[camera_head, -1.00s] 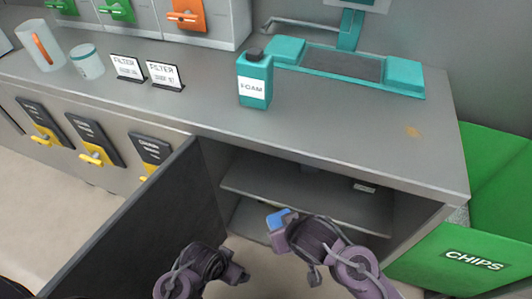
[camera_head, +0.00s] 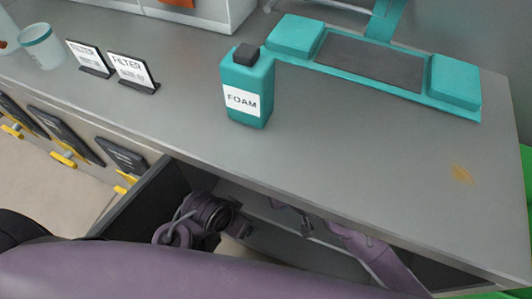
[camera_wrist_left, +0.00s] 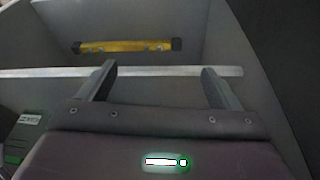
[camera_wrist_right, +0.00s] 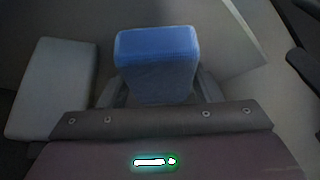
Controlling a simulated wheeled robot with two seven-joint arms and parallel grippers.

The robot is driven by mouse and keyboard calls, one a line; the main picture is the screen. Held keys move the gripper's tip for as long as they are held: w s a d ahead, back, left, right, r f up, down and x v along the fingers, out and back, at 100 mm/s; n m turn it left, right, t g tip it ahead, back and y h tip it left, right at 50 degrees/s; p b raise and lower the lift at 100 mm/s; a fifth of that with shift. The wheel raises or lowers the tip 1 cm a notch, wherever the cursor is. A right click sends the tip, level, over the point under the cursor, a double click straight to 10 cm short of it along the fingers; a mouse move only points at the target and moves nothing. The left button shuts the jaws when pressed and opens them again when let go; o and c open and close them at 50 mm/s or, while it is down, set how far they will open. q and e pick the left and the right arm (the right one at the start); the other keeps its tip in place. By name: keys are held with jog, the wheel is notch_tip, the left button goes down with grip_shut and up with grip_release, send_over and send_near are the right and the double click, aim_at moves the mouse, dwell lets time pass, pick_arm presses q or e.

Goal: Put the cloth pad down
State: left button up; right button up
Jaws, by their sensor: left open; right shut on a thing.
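The cloth pad (camera_wrist_right: 157,62), a blue block-like piece, is between the fingers of my right gripper (camera_wrist_right: 155,88) in the right wrist view. My right gripper is shut on it. In the head view, my right arm reaches under the counter edge into the open cabinet, and the pad is hidden there. My left gripper (camera_wrist_left: 160,85) is open and empty in front of a pale shelf edge (camera_wrist_left: 165,71). In the head view my left wrist is at the cabinet opening, beside the dark open door (camera_head: 150,195).
Above the cabinet is a grey counter (camera_head: 330,165) with an orange-brown stain (camera_head: 462,173), a teal FOAM bottle (camera_head: 246,88), two FILTER signs (camera_head: 132,70) and a teal device (camera_head: 370,62). A yellow bar with black ends (camera_wrist_left: 125,46) shows inside the cabinet. A pale block (camera_wrist_right: 52,88) is left of the pad.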

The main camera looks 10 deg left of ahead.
jog(key=w+a, duration=0.2)
jog(key=w, duration=0.1)
jog(key=w+a+b, duration=0.1)
jog(key=w+a, duration=0.1)
jog(key=w, duration=0.2)
jog(key=w+a+b, duration=0.1)
jog(key=w+a, duration=0.2)
jog(key=w, duration=0.1)
jog(key=shift+a, duration=0.1)
pick_arm(q)
jog(key=d, duration=0.1)
jog(key=w+d+t+h+b, duration=0.1)
jog(key=d, duration=0.1)
jog(key=d+f+t, duration=0.1)
jog(key=shift+w+d+m+h+b, duration=0.15)
jog(key=shift+w+m+h+b, duration=0.1)
jog(key=shift+m+h+b, duration=0.15)
pick_arm(e)
notch_tip(320, 180, down, 3)
pick_arm(q)
jog(key=shift+w+d+r+t, duration=0.1)
jog(key=shift+d+r+t, duration=0.1)
jog(key=shift+d+t, duration=0.1)
pick_arm(e)
jog(key=shift+f, duration=0.25)
jog(key=shift+f, duration=0.1)
jog(key=o, duration=0.9)
pick_arm(q)
jog(key=shift+w+r, duration=0.1)
jog(key=shift+w, duration=0.05)
